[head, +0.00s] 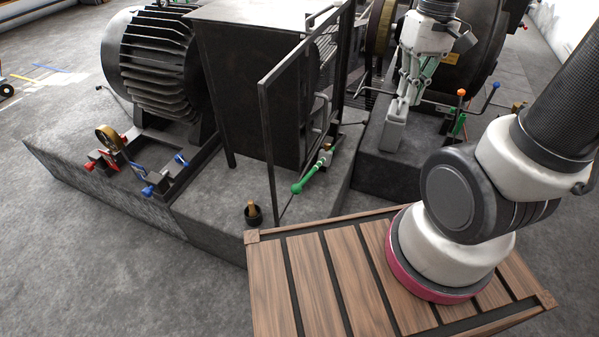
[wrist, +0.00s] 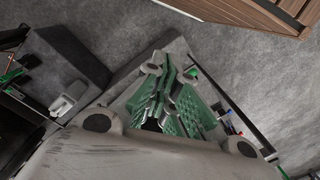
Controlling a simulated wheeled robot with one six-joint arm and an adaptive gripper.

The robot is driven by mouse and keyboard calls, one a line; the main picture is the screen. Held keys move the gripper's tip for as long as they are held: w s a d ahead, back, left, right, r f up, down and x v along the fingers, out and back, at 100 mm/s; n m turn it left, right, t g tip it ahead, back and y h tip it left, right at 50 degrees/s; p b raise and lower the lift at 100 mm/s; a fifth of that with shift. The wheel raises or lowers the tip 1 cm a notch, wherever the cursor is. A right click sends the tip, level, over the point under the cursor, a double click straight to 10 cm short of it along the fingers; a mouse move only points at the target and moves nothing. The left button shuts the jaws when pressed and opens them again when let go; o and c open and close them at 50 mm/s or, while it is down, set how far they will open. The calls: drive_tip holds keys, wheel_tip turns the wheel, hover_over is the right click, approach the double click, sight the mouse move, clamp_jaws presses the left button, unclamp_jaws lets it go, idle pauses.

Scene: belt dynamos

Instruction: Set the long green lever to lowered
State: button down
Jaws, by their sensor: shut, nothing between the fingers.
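The long green lever (head: 310,178) is in the head view, at the front of the middle machine beside the black frame. Its green grip slants down and to the left from a pivot, with the rounded end nearest the wooden deck. My gripper (head: 407,98) points down, shut and empty, to the right of the lever and well apart from it. In the wrist view the green-padded fingers (wrist: 168,108) show close up. Green parts show at the left edge and beyond the fingers there; I cannot tell which levers they are.
A tall black frame (head: 267,130) stands just left of the lever. A pale grey block (head: 393,134) is below my gripper. A short green handle (head: 459,124) and orange and blue knobs are at right. A wooden deck (head: 300,285) lies in front; grey floor is open at left.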

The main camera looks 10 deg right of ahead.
drive_tip(key=w+a+f+n+g+y, duration=0.1)
drive_tip(key=w+a+f+n, duration=0.4)
drive_tip(key=f, duration=0.6)
drive_tip(key=w+a+f+n+g+y, duration=0.1)
drive_tip(key=w+a+f+n+y, duration=0.2)
drive_tip(key=w+a+f, duration=0.6)
wheel_tip(320, 180, down, 2)
drive_tip(key=shift+w+a+f+n, duration=0.15)
drive_tip(key=shift+w+a+n, duration=0.15)
drive_tip(key=shift+w+n, duration=0.8)
drive_tip(key=x, duration=1.4)
drive_tip(key=shift+s, duration=0.15)
